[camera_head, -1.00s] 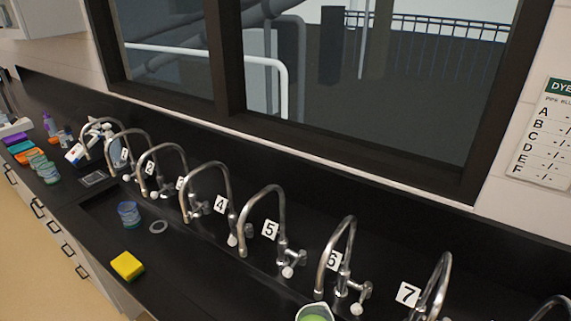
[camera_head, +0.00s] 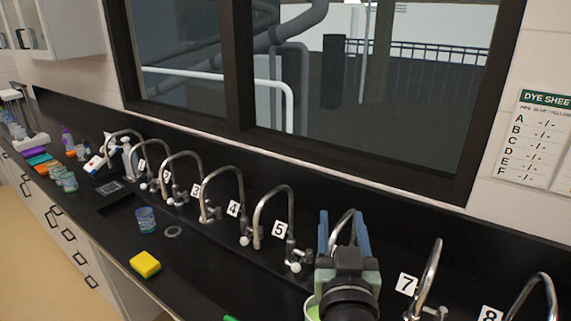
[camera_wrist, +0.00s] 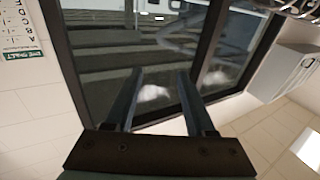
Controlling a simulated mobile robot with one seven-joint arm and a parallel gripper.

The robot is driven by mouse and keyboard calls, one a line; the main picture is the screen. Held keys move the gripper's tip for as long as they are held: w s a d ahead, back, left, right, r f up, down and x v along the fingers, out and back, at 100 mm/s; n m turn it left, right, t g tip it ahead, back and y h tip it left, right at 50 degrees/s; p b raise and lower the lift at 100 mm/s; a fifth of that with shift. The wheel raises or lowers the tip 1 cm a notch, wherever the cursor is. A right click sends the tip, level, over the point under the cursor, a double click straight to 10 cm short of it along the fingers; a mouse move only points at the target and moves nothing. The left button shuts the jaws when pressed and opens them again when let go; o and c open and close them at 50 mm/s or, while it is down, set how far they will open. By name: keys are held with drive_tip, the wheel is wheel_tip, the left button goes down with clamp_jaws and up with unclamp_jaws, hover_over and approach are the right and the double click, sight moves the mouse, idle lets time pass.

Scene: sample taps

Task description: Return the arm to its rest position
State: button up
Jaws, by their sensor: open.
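My gripper (camera_head: 343,225) is in the head view at the lower right, in front of the tap behind label 6. Its two blue-grey fingers point up and stand apart, with nothing between them. In the wrist view my gripper (camera_wrist: 156,75) also shows two parted fingers, with the window behind them. A container with green contents (camera_head: 312,309) is partly hidden behind my gripper's left side.
Curved metal taps with number labels, such as tap 5 (camera_head: 289,215), line the black counter. A blue cup (camera_head: 146,219), a grey ring (camera_head: 173,231) and a yellow sponge (camera_head: 145,264) lie left. A dye sheet (camera_head: 536,138) hangs on the wall.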

drive_tip(key=s+a+r+t, duration=0.2)
drive_tip(key=s+a+r, duration=0.1)
drive_tip(key=r, duration=0.7)
drive_tip(key=s+a+r+t, duration=0.2)
drive_tip(key=s+r+t, duration=0.1)
drive_tip(key=r, duration=0.6)
drive_tip(key=s+a+r+t+y+b, duration=0.1)
drive_tip(key=s+a+r+t+y, duration=0.1)
drive_tip(key=s+r, duration=0.9)
drive_tip(key=shift+a+r+n+t, duration=0.4)
drive_tip(key=shift+a+r+t, duration=0.1)
drive_tip(key=shift+a+t, duration=0.45)
drive_tip(key=shift+f, duration=0.1)
